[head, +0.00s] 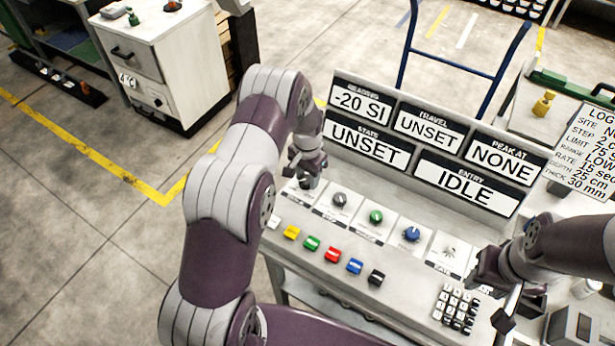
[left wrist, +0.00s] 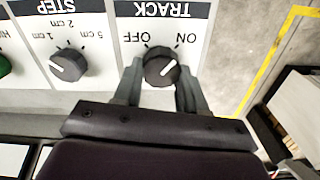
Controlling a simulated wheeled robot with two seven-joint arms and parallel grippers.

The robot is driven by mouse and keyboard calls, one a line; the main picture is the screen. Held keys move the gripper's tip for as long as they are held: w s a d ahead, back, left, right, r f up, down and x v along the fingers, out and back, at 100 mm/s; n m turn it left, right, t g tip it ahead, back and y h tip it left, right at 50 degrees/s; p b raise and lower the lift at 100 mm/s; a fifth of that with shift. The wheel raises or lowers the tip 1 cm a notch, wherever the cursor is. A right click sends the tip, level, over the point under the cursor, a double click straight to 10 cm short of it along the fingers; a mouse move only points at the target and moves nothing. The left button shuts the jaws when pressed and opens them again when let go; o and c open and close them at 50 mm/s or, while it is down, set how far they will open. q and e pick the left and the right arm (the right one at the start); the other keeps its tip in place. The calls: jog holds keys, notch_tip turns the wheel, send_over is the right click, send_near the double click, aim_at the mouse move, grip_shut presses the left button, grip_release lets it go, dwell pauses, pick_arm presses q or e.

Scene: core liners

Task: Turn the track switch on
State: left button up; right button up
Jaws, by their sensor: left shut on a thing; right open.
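The TRACK switch is a dark round knob (left wrist: 161,68) on a white plate, lettered OFF on the left and ON on the right in the left wrist view. A pale mark shows on its face; I cannot tell its exact heading. My left gripper (left wrist: 158,88) is shut on this knob, with one finger on each side. In the head view my left gripper (head: 306,178) is at the left end of the knob row and largely hides the knob. My right gripper (head: 480,278) is open over the right part of the console, near the keypad.
The STEP knob (left wrist: 68,65) is beside TRACK. Grey, green (head: 376,216), blue (head: 411,234) and white knobs continue the row. Coloured buttons (head: 332,254) line the front, and a keypad (head: 455,307) is at right. The display panel (head: 430,140) stands behind and reads IDLE under ENTRY.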

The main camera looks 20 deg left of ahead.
aim_at(306, 179)
pick_arm(q)
jog(key=shift+s+m, duration=0.1)
jog(key=shift+m, duration=0.6)
jog(key=o, duration=1.1)
jog(key=shift+c, duration=0.2)
jog(key=shift+s+r, duration=0.1)
jog(key=shift+s, duration=0.05)
jog(key=shift+r+b, duration=0.25)
jog(key=shift+b, duration=0.05)
notch_tip(306, 179, up, 12)
jog(key=b, duration=0.2)
